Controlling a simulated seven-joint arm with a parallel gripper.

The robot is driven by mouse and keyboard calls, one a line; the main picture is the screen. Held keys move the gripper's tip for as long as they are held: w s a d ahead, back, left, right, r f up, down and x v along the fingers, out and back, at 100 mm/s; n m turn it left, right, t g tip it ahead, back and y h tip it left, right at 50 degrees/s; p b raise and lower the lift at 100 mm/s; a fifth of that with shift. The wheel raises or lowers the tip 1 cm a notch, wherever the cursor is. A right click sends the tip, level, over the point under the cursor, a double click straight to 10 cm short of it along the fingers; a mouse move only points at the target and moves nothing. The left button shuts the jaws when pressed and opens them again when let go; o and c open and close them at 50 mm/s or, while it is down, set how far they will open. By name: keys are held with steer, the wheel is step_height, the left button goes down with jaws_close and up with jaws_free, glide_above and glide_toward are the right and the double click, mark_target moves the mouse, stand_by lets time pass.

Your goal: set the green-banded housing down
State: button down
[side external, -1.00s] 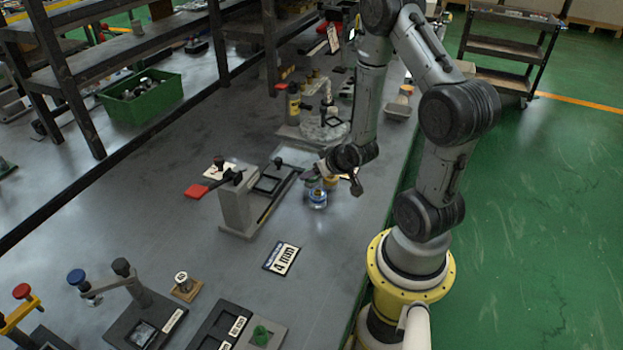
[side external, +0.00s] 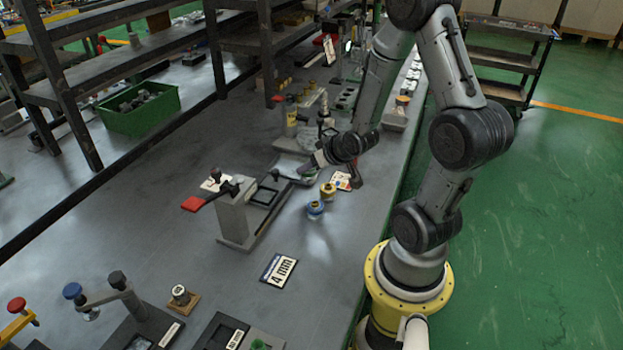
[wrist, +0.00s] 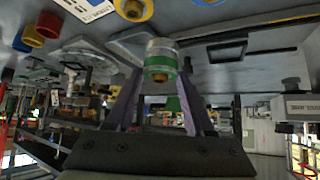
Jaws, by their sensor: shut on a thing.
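The green-banded housing (wrist: 161,64) is a short, pale metallic cylinder with a green band. In the wrist view it sits between the two purple-grey fingers of my gripper (wrist: 162,84), which are shut on it. In the side view my gripper (side external: 308,170) is beyond the blue and yellow housings, close to the end of the clamp fixture; the held housing is mostly hidden there. I cannot tell its height above the bench. A blue-ringed housing (side external: 315,210) and a yellow-topped housing (side external: 328,190) stand on the bench nearer the camera.
A "4 mm" card (side external: 279,270) lies on the bench in front. A green bin (side external: 140,108) is at the back left. Bench between bin and clamp is clear.

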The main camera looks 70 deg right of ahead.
steer(key=s+a+r+n+t+y, duration=0.1)
steer(key=s+a+r+n+y, duration=0.25)
steer(key=a+r, duration=0.8)
glide_above(268, 198)
steer(key=shift+n, duration=0.45)
step_height(268, 198, down, 11)
steer(key=shift+s+a+r, duration=0.1)
steer(key=shift+s, duration=0.05)
steer(key=shift+f, duration=1.6)
steer(key=shift+f, duration=0.2)
steer(key=shift+c, duration=1.4)
jaws_free()
